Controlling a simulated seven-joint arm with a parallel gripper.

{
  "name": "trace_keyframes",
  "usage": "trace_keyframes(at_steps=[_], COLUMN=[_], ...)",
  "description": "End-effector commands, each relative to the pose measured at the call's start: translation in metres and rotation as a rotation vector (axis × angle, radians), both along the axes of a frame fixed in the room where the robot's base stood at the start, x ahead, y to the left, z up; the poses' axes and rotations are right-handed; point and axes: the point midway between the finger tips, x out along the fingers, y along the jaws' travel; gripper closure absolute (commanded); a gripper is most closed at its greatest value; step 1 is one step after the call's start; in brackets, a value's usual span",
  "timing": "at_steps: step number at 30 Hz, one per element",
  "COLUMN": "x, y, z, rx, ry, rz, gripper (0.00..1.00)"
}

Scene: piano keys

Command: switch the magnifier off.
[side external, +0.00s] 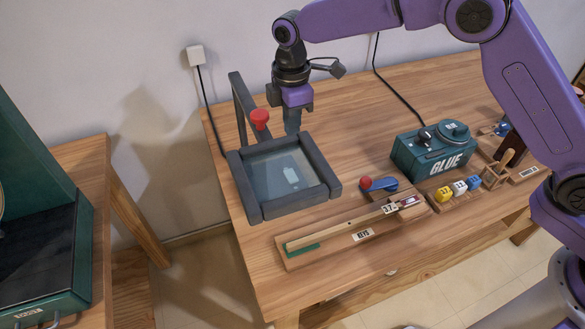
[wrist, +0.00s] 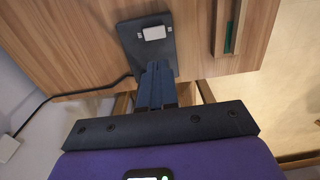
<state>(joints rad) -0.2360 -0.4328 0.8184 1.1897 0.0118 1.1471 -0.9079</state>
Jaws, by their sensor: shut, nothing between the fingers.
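The magnifier is a dark grey square frame (side external: 325,162) around a clear pane, joined to an upright post at its back left. A red mushroom-shaped knob (side external: 260,118) stands at the frame's back left corner area. My gripper (side external: 292,130) points down near the frame's back edge, just right of the red knob in the side view and apart from it. Its blue-grey fingers are together and empty, as the wrist view (wrist: 157,68) also shows. Beyond the fingertips there is a dark plate (wrist: 135,40) with a pale block (wrist: 154,33) on it. The red knob is not visible in the wrist view.
A small blue lever with a red ball (side external: 378,184) sits right of the magnifier. The KEYS tray (side external: 300,262) lies in front. A teal GLUE box (side external: 433,150) and coloured blocks (side external: 458,189) stand further right. A cable (wrist: 100,91) runs from the plate.

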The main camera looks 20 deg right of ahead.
Motion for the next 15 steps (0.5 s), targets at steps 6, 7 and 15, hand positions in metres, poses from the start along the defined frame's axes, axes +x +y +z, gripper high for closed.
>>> trace_keyframes(at_steps=[6,7,15], x=[0.000,0.000,-0.002], y=[0.000,0.000,-0.001], z=[-0.005,-0.007,-0.050], rx=[-0.001,-0.001,-0.003], ry=[0.001,0.001,0.003], rz=[-0.001,-0.001,-0.001], gripper=[1.00,1.00,1.00])
